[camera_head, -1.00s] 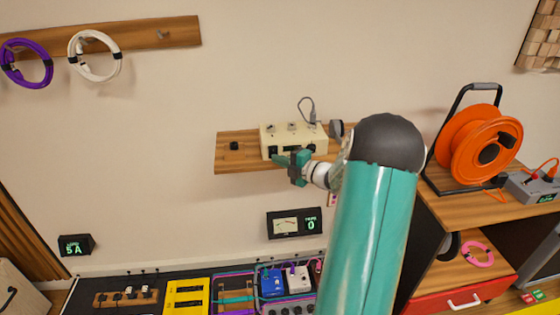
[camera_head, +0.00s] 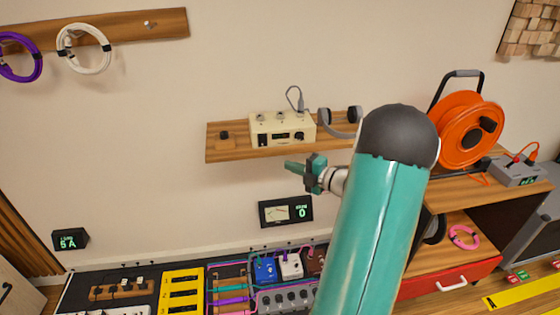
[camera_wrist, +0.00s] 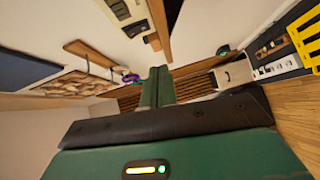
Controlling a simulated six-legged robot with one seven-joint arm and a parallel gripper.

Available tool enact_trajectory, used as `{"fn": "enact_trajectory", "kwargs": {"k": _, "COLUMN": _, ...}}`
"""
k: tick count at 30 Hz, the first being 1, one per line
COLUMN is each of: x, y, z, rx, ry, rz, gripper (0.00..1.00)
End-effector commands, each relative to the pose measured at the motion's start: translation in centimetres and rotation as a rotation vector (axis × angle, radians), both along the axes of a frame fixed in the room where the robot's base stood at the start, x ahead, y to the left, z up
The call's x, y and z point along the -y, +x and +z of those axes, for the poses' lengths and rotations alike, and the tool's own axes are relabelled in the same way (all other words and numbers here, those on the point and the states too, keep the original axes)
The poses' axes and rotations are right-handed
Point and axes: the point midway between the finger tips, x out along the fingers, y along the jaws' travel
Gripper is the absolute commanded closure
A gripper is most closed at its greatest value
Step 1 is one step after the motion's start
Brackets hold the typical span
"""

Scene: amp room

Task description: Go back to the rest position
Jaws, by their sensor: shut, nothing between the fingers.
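My gripper (camera_head: 296,167) shows in the head view at the end of my teal arm. It is shut with nothing in it. It sits just below the front edge of the wooden wall shelf (camera_head: 222,154), apart from the cream box (camera_head: 266,130) on that shelf. In the wrist view my gripper's closed teal fingers (camera_wrist: 158,88) point out into the room. My arm hides part of the shelf's right end.
Grey headphones (camera_head: 340,122) are at the shelf's right. A meter (camera_head: 285,211) hangs below it. Pedals and a yellow rack (camera_head: 182,293) lie on the bench below. An orange cable reel (camera_head: 468,130) stands on the right cabinet.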

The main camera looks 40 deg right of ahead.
Motion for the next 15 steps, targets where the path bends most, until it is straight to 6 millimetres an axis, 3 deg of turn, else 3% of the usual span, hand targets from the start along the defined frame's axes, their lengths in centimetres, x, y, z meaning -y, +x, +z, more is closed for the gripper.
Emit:
{"fn": "enact_trajectory", "kwargs": {"k": 6, "x": 0.3, "y": -1.8, "z": -0.1, "rx": 0.000, "ry": 0.000, "rz": 0.000, "gripper": 1.00}}
{"fn": "enact_trajectory", "kwargs": {"k": 15, "x": 0.3, "y": -2.0, "z": -0.1, "rx": 0.001, "ry": 0.000, "rz": 0.001, "gripper": 1.00}}
